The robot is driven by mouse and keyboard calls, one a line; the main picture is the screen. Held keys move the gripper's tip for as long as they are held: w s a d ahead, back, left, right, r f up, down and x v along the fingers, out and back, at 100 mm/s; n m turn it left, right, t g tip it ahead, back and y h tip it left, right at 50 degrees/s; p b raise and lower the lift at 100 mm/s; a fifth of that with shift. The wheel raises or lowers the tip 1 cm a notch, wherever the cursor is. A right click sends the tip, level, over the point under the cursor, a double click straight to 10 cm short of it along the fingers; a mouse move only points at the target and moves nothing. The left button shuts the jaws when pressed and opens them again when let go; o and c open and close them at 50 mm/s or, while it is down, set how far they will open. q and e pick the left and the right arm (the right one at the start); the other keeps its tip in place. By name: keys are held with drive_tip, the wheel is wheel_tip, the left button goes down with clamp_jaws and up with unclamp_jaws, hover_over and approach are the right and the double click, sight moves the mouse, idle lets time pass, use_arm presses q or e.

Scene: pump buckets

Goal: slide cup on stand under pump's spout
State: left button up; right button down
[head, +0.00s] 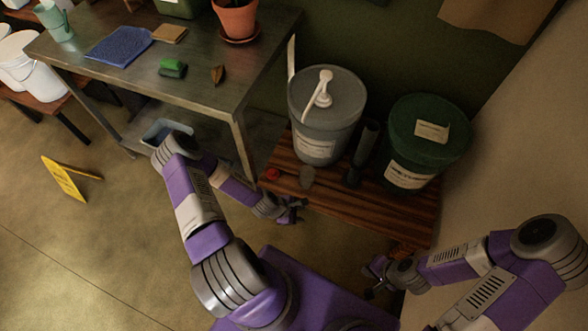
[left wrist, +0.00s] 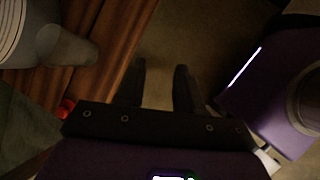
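A grey bucket (head: 325,130) with a white pump (head: 323,88) on its lid stands on the slatted wooden stand (head: 395,212). The pump's spout points toward the front left. A small grey see-through cup (head: 307,177) stands on the stand in front of the bucket; it also shows at the upper left in the left wrist view (left wrist: 72,47). My left gripper (head: 296,208) is just off the stand's front edge, near the cup and apart from it. Its fingers (left wrist: 160,82) are spread with only floor between them. My right gripper (head: 371,279) is in front of the stand, its fingers apart and empty.
A dark green lidded bucket (head: 420,140) and a black cylinder (head: 361,150) stand right of the grey bucket. A small red object (head: 272,173) lies left of the cup. A metal table (head: 150,75) stands at left, a yellow floor sign (head: 65,178) beyond my left arm.

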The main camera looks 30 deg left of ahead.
use_arm(q)
drive_tip(key=s+d+r+m+g, duration=0.2)
drive_tip(key=s+d+r+m, duration=0.2)
drive_tip(key=m, duration=0.6)
drive_tip(key=s+d+r+m+g, duration=0.2)
drive_tip(key=s+d+r+m, duration=0.2)
drive_tip(key=m, duration=0.6)
drive_tip(key=shift+d, duration=1)
drive_tip(key=shift+r, duration=0.1)
